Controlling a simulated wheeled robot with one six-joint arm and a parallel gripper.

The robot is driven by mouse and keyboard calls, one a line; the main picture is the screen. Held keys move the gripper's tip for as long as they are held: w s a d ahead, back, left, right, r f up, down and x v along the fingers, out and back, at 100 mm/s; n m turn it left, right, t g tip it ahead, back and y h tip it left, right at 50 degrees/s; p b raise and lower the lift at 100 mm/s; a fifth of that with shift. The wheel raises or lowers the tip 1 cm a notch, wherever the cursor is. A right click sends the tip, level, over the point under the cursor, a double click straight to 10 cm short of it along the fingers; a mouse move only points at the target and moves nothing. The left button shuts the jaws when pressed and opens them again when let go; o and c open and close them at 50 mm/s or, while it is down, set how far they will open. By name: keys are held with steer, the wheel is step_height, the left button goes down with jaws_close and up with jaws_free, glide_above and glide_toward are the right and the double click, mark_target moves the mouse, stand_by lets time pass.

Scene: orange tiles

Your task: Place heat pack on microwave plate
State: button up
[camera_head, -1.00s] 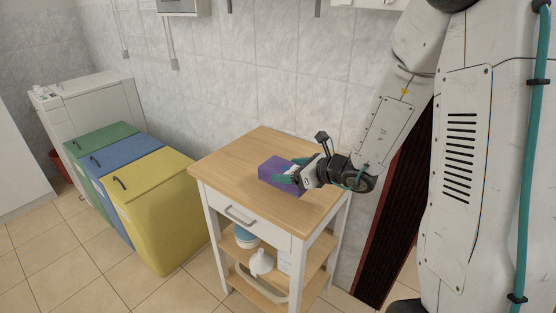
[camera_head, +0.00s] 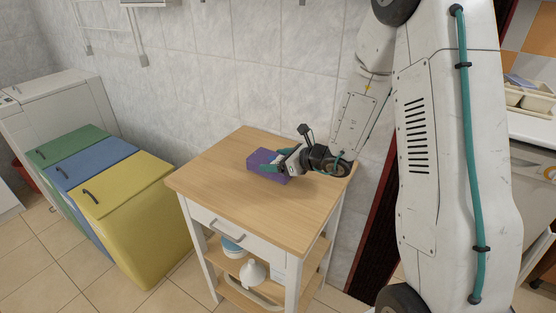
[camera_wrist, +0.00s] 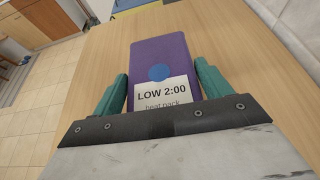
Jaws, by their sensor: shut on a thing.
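The heat pack (camera_head: 262,159) is a purple block over the wooden top of a small cart. In the wrist view the heat pack (camera_wrist: 160,60) shows a blue dot and a white label reading "LOW 2:00 heat pack". My gripper (camera_head: 272,165) is shut on it, with a teal finger on each side; the fingers also show in the wrist view (camera_wrist: 158,92). I cannot tell whether the pack touches the cart top or is slightly above it. No microwave or plate is in view.
The wooden cart (camera_head: 250,205) has a drawer and lower shelves with a white funnel-shaped item (camera_head: 252,272). Yellow (camera_head: 135,215), blue (camera_head: 95,165) and green (camera_head: 65,148) bins stand to the left. A counter with a tray (camera_head: 530,98) is at the far right.

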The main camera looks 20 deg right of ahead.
steer(key=shift+a+f, duration=0.1)
steer(key=shift+f, duration=0.05)
steer(key=shift+f, duration=0.1)
steer(key=o, duration=1.4)
